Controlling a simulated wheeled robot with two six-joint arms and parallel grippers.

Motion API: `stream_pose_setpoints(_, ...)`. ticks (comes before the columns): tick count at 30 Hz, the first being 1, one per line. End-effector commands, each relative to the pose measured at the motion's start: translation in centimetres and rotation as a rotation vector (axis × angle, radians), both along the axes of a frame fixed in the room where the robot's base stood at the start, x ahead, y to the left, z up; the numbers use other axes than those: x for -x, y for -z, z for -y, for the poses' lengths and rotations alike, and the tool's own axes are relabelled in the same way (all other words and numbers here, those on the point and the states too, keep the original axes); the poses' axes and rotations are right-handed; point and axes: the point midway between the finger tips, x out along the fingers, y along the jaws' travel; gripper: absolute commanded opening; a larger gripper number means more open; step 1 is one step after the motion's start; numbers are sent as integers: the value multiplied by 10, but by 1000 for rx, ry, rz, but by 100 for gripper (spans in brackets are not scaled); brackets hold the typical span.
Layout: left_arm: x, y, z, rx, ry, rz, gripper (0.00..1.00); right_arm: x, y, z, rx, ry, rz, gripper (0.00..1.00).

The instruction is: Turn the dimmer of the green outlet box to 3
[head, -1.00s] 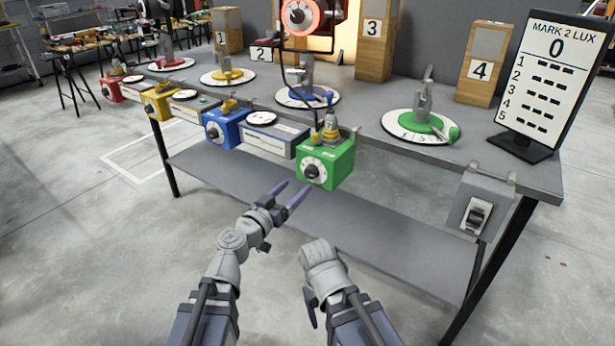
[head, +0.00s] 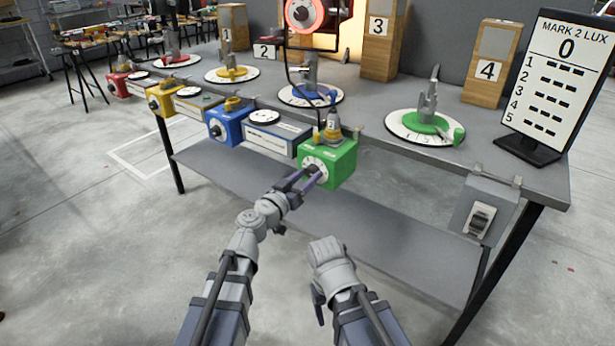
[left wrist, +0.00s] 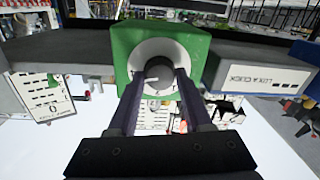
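The green outlet box (head: 343,165) hangs at the table's front edge. Its front has a round white dial with a dark dimmer knob in the middle; the dial also shows in the left wrist view (left wrist: 158,50). My left gripper (head: 303,180) is in front of this dial. In the left wrist view, its two dark fingers (left wrist: 159,76) stand apart on either side of the knob, with a gap visible between them. The dimmer's exact setting is too small to read. My right gripper (head: 325,252) is low in front of the table, away from the box; its fingers are not clear.
The blue (head: 229,127), yellow (head: 161,102) and red (head: 117,86) outlet boxes line the table edge to the left. A grey switch box (head: 482,212) hangs at the right. A display (head: 560,75) reads "MARK 2 LUX 0". The space below the green box is open.

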Motion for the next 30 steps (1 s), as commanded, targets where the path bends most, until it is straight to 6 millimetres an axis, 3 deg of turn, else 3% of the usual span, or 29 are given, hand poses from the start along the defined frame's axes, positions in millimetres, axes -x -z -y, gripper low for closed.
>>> stream_pose_setpoints(2,0,0,0,0,0,0,40,0,0,0,0,0,0,68)
stream_pose_setpoints(12,0,0,0,0,-1,0,1,0,0,0,0,0,0,68)
stream_pose_setpoints(23,0,0,0,27,-1,-20,0,0,-1,0,0,0,0,68)
stream_pose_setpoints(30,0,-1,0,145,1,-106,0,0,-3,0,0,0,0,68)
